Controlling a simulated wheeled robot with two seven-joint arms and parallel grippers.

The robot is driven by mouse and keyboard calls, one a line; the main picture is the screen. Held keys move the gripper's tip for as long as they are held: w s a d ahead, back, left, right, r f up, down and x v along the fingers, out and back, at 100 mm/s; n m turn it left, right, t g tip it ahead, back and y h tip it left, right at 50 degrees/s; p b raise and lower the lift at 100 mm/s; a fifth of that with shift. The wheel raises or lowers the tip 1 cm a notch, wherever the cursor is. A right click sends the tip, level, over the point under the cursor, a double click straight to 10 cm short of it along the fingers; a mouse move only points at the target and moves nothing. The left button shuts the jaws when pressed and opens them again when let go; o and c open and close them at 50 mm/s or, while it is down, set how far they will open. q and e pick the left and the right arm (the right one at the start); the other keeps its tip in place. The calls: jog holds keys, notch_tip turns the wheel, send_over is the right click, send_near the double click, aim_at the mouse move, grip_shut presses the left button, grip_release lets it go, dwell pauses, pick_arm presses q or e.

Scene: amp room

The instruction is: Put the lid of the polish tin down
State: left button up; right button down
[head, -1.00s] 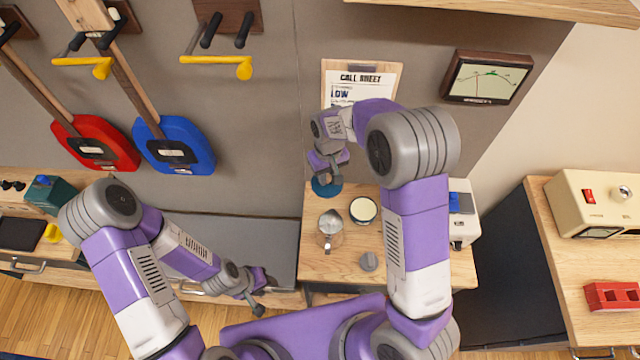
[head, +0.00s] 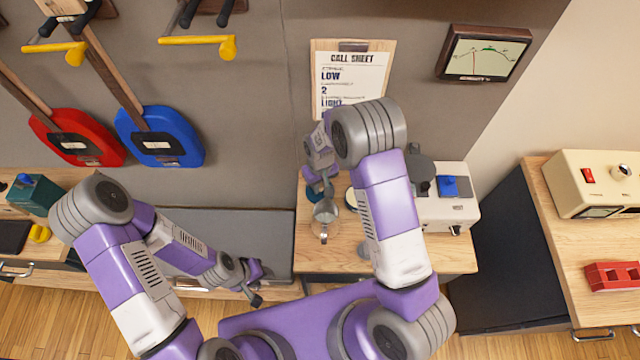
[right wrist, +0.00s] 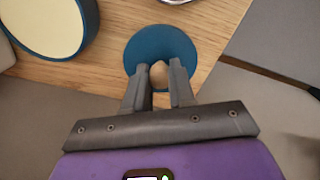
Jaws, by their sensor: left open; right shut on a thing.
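The lid of the polish tin (right wrist: 160,45) is a blue disc with a small tan knob. My right gripper (right wrist: 159,76) is shut on that knob, with the disc beyond the fingertips at the table's left edge. I cannot tell whether the lid touches the wood. In the head view my right gripper (head: 320,180) is over the back left of the table. The open polish tin (right wrist: 48,22), blue with a cream filling, stands beside the lid; in the head view the arm mostly hides it. My left gripper (head: 256,282) is open and empty, low and left of the table.
A clear glass jug with a metallic top (head: 325,222) stands close in front of my right gripper. A white device (head: 446,208) stands on the table's right. The wooden table's front (head: 325,262) has free room. A call sheet (head: 350,78) hangs on the wall behind.

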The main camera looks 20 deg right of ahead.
jog(key=shift+f, duration=0.2)
jog(key=c, duration=0.9)
grip_release()
jog(key=shift+r, duration=0.1)
jog(key=shift+c, duration=0.2)
jog(key=shift+r, duration=0.1)
jog(key=shift+r, duration=0.35)
notch_tip(320, 180, up, 12)
jog(key=shift+f+p, duration=0.25)
jog(key=shift+p, duration=0.15)
